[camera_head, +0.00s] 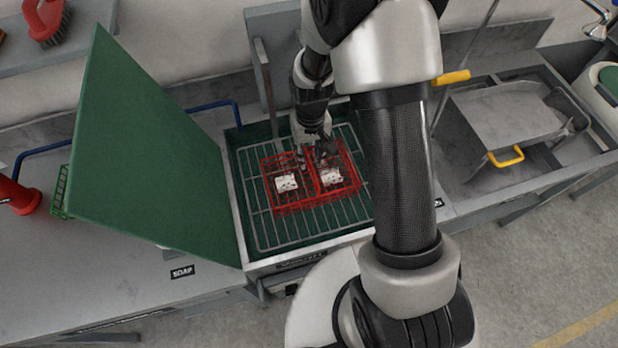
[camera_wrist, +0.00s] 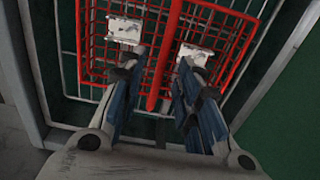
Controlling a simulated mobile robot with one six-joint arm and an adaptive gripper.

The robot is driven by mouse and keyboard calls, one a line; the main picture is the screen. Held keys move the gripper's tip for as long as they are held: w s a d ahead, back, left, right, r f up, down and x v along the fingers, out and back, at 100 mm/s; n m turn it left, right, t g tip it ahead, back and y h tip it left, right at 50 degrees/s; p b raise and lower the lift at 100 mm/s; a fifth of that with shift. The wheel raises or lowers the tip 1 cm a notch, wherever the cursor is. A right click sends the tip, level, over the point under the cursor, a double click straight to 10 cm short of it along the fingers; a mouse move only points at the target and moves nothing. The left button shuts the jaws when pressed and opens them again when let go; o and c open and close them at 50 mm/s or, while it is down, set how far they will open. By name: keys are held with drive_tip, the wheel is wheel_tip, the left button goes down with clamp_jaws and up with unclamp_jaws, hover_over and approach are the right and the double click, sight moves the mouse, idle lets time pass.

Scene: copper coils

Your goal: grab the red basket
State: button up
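The red wire basket (camera_head: 316,201) sits on a metal rack inside the green-lined sink, with white pieces (camera_head: 287,183) in its two halves. In the wrist view the red basket's thick middle bar (camera_wrist: 166,55) runs between the two blue-grey fingers. My gripper (camera_wrist: 155,74) is open, with one finger on each side of that bar and a visible gap to it. In the head view my gripper (camera_head: 314,150) is over the back part of the basket. How deep the fingertips reach is hard to tell.
A green lid (camera_head: 140,150) stands raised left of the sink. The metal rack (camera_head: 262,225) lies under the basket. A second basin with a metal scoop (camera_head: 500,115) is at the right. A SOAP label (camera_head: 182,271) marks the left counter, which has free room.

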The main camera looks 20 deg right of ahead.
sight(309, 161)
drive_tip(key=f, duration=0.2)
drive_tip(key=f+b, duration=0.1)
drive_tip(key=f, duration=0.2)
drive_tip(key=shift+w+a, duration=0.1)
drive_tip(key=shift+w, duration=0.1)
drive_tip(key=shift+c, duration=0.2)
clamp_jaws()
idle(0.5)
